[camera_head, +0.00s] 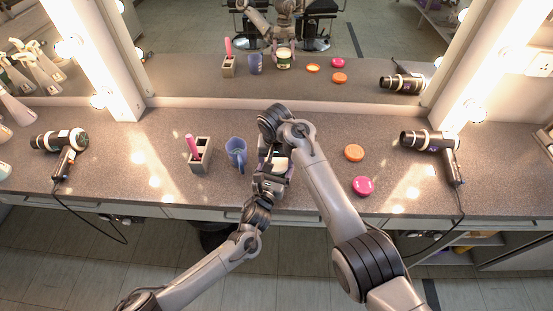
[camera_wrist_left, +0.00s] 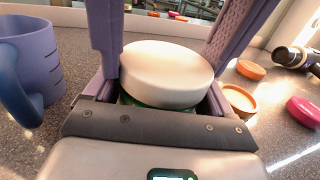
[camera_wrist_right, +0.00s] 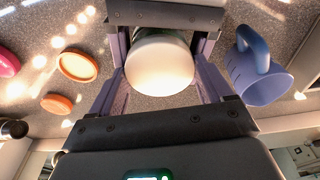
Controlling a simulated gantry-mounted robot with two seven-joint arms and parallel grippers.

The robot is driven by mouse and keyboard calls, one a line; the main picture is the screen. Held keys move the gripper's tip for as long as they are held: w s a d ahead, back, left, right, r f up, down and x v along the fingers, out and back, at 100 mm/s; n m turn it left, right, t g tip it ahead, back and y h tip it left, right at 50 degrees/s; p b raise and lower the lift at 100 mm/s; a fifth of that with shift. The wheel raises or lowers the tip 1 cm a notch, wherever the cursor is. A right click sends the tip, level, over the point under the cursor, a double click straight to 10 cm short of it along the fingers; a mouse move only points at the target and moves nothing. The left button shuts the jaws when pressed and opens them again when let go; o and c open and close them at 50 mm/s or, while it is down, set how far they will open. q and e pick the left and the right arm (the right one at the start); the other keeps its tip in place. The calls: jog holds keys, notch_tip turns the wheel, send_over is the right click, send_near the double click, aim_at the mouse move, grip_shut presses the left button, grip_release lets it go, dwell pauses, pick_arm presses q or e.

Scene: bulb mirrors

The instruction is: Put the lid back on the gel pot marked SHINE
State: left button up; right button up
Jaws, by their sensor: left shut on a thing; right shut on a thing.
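A green pot (camera_wrist_left: 150,103) with a thick white lid (camera_wrist_left: 165,72) over its top stands between my grippers. The lid also shows in the right wrist view (camera_wrist_right: 160,68) and the head view (camera_head: 280,164). My left gripper (camera_head: 268,181) comes from the front and is shut on the pot. My right gripper (camera_head: 273,152) reaches over from behind, its fingers on either side of the lid, shut on it. The lid looks level on the pot, but I cannot tell whether it is fully seated. No marking on the pot is readable.
A blue mug (camera_head: 236,152) stands close left, beside a grey holder (camera_head: 201,155) with a pink-handled item. To the right are an orange disc (camera_head: 354,153), a pink round lid (camera_head: 363,186) and an open orange lid (camera_wrist_right: 78,65). Hair dryers (camera_head: 430,140) (camera_head: 62,143) lie at both sides; mirrors stand behind.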

jog(key=shift+w+d+f, duration=0.15)
jog(key=shift+d+f, duration=0.1)
jog(key=shift+f, duration=0.55)
dwell(0.6)
jog(key=shift+a+r, duration=0.1)
jog(key=shift+r, duration=0.15)
jog(key=shift+s+a, duration=0.15)
jog(key=shift+s, duration=0.05)
jog(key=shift+s+r, duration=0.1)
dwell(0.3)
jog(key=shift+a+r, duration=0.15)
jog(key=shift+r, duration=0.05)
dwell(0.6)
